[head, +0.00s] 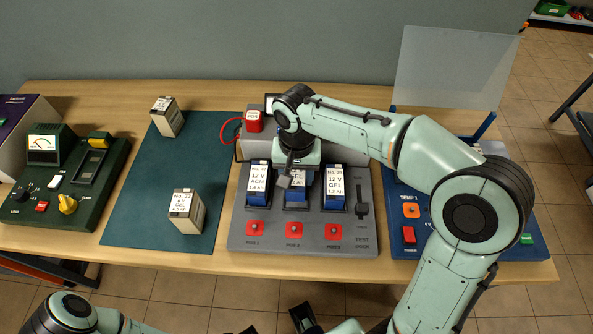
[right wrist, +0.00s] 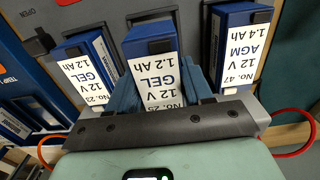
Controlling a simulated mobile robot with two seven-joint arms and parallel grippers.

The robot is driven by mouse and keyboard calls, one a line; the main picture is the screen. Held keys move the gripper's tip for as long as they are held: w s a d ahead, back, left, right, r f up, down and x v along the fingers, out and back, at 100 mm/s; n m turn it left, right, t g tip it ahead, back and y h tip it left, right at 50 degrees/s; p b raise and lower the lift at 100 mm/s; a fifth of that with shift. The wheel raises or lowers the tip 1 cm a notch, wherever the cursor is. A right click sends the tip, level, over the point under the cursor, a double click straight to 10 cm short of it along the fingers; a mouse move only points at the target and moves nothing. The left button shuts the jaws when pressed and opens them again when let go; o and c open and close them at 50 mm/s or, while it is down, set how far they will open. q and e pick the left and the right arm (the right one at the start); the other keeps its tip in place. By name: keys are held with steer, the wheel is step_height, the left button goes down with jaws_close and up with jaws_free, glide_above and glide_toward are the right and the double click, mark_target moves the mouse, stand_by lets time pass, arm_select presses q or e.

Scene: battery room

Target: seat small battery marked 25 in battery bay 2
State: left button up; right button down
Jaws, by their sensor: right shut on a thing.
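The battery marked 25 (right wrist: 153,82) is blue with a white label reading 12 V GEL 1.2 Ah. In the head view its lower part (head: 296,196) shows at the middle bay of the grey test unit (head: 264,244), above the middle red button. My right gripper (head: 297,177) points down over it and is shut on it; in the right wrist view the blue-grey fingers flank it. The gripper hides its top in the head view. I cannot tell whether it is fully down. A dark part at the bottom edge may be my left gripper (head: 305,318); its jaws are unclear.
Battery 47 (head: 258,186) stands in the left bay, battery 23 (right wrist: 84,74) in the right bay, both close beside. Two beige batteries, one marked 32 (head: 187,211), the other farther back (head: 167,117), stand on the green mat (head: 140,205). A clear panel (head: 450,70) rises behind right.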

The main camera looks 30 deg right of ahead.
mark_target(296, 182)
steer(key=shift+f+b, duration=0.55)
steer(key=shift+f, duration=0.35)
stand_by(0.8)
steer(key=shift+f, duration=0.6)
steer(key=c, duration=0.7)
jaws_free()
steer(key=shift+c, duration=0.2)
steer(key=shift+f, duration=0.1)
